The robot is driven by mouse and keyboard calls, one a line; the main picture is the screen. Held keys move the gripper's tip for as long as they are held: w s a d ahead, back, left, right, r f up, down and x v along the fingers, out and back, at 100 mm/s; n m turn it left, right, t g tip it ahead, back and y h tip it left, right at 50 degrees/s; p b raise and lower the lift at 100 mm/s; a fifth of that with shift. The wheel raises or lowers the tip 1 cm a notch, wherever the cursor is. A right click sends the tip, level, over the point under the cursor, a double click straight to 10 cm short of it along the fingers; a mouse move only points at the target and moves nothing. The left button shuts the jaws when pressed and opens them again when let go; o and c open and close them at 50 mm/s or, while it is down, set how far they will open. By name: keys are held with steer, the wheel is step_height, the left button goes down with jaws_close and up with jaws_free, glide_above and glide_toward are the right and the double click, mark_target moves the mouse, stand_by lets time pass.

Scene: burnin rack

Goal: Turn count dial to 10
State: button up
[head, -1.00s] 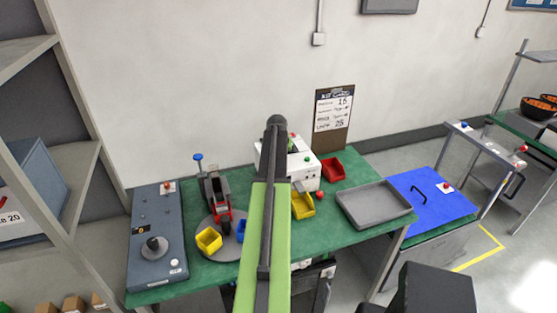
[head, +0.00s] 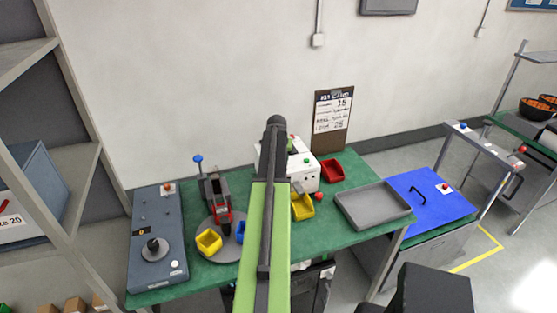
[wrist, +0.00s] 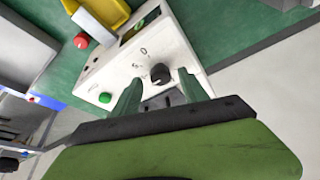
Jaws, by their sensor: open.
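The white box (wrist: 135,62) on the green table carries a black round dial (wrist: 160,73) with printed digits beside it in the wrist view. I cannot read its setting. The box also shows in the head view (head: 304,176), partly behind my arm. In the wrist view my gripper (wrist: 158,91) is open, its green fingers close to the dial's face on either side of it and below it. They look apart from the dial. My gripper is hidden in the head view.
A grey panel (head: 157,215) with a black knob (head: 154,247) stands at the table's left. Yellow bins (head: 209,240), a red bin (head: 332,171), a grey tray (head: 374,204) and a blue mat (head: 428,205) lie nearby. A sign board (head: 332,115) stands behind.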

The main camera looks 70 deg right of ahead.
steer(key=p+v, duration=1.4)
steer(key=v, duration=0.2)
steer(key=shift+s+a, duration=0.15)
